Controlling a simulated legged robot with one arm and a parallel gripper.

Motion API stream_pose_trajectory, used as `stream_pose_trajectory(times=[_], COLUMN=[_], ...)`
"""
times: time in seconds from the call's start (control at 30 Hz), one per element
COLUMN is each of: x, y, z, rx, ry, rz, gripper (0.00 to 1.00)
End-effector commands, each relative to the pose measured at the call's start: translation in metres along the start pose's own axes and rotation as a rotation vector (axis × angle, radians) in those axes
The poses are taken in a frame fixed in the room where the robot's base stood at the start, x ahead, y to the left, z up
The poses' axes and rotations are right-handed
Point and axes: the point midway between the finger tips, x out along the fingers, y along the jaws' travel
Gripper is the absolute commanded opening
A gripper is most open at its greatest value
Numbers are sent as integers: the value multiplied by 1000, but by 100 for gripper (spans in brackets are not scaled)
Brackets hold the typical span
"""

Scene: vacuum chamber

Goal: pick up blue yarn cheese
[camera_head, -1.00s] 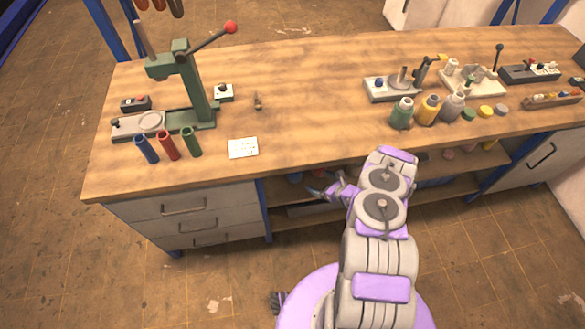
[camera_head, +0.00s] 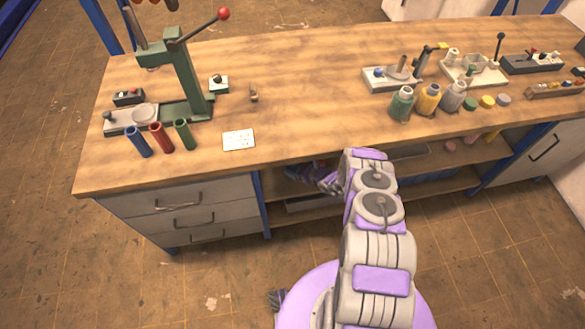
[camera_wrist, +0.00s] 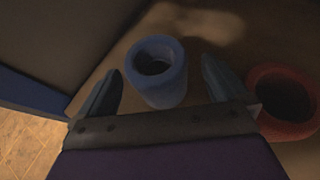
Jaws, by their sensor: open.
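The blue yarn cheese (camera_wrist: 157,72) is a short upright blue cylinder with a dark hole in its top, seen in the wrist view. My gripper (camera_wrist: 161,65) is open, with one finger to the left of the cheese and one to the right. Gaps show on both sides, and nothing is held. In the head view my gripper reaches in under the workbench top, partly hidden by its front edge, and I cannot make out the blue cheese there.
A red yarn cheese (camera_wrist: 283,104) stands just right of my right finger. The space is dark, with a panel at the left. The workbench (camera_head: 300,85) carries a green press (camera_head: 183,80), a blue tube (camera_head: 138,141), other tubes and bottles. Drawers (camera_head: 180,205) are left of the open shelves.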

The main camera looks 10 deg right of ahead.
Motion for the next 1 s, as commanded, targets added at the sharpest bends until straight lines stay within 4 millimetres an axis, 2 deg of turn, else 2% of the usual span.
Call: stream_pose_trajectory(times=[0.1,0.2,0.47,1.0], x=[19,29,32,32], y=[2,3,2,2], z=[-2,-3,-1,-1], rx=[-2,1,1,1], ry=[-4,-2,-1,-1], rz=[0,1,0,0], gripper=[100,100,100,48])
